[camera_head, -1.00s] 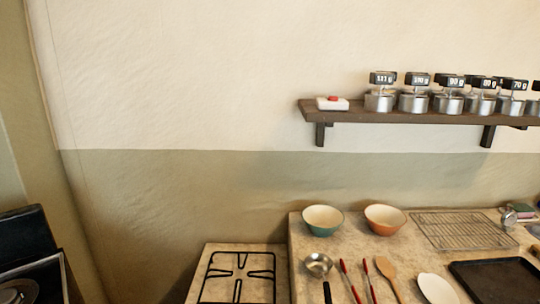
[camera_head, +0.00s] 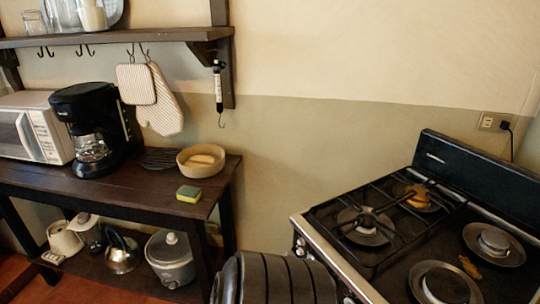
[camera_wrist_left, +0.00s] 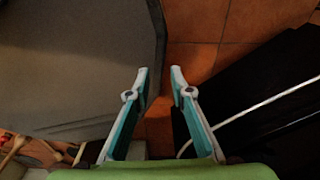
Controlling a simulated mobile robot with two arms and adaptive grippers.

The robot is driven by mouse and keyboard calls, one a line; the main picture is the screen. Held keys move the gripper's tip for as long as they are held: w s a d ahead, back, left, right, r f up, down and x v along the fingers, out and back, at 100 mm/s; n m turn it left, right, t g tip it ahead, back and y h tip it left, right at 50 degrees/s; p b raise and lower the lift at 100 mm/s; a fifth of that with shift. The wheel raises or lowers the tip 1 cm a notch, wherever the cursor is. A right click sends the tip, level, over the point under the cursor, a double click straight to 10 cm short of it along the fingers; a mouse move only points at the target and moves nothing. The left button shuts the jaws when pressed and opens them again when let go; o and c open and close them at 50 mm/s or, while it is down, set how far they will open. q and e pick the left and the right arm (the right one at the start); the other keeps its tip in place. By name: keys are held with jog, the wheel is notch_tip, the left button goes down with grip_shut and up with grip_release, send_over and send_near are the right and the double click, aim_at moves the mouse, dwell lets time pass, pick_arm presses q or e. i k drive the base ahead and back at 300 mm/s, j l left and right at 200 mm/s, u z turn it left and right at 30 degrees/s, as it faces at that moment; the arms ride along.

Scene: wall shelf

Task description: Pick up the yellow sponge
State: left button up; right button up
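The yellow sponge (camera_head: 188,193) with a green layer lies flat near the front right of the dark wooden table (camera_head: 120,188) in the head view. It lies in front of a round tan bowl (camera_head: 217,168) and apart from it. My left gripper (camera_wrist_left: 160,71) shows only in the left wrist view; its two teal and white fingers are apart with an empty gap between the tips. It points towards the tiled floor, and the sponge is not visible there. My right gripper is in neither view.
A coffee maker (camera_head: 92,132) and microwave (camera_head: 36,128) stand left on the table. Oven mitts (camera_head: 160,108) hang above. A black ribbed object (camera_head: 275,280) stands between table and stove (camera_head: 395,222). A rice cooker (camera_head: 170,260) sits below. The tabletop left of the sponge is clear.

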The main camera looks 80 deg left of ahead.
aim_at(191, 194)
jog(key=u, duration=3.35)
jog(key=z, duration=1.65)
jog(key=u, duration=1.55)
